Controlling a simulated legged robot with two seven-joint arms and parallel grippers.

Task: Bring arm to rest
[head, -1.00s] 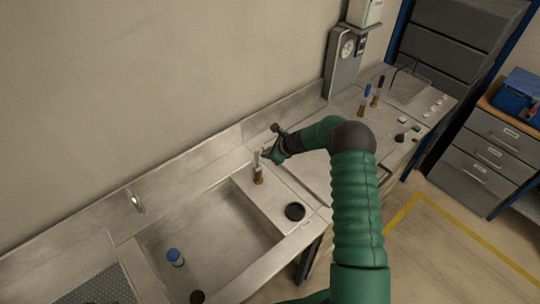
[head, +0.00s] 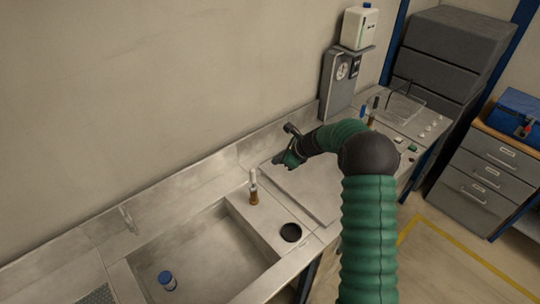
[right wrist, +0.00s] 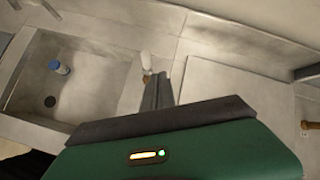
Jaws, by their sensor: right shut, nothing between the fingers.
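My right arm (head: 367,235), green and ribbed with dark joints, reaches over the bench from the lower right in the head view. Its gripper (head: 281,161) is shut and empty above the flat steel worktop, to the right of and apart from a small brown-based item with a pale top (head: 253,187). That item stands upright on the sink's right ledge and also shows in the right wrist view (right wrist: 146,66), just beyond the shut fingers (right wrist: 157,90). My left gripper is not in view.
A steel sink (head: 195,212) holds a blue-capped container (head: 167,281). A round black opening (head: 291,232) lies on the ledge. A grey gauge stand (head: 341,82) stands by the wall, with several small items to its right. Grey drawers (head: 489,177) stand farther right.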

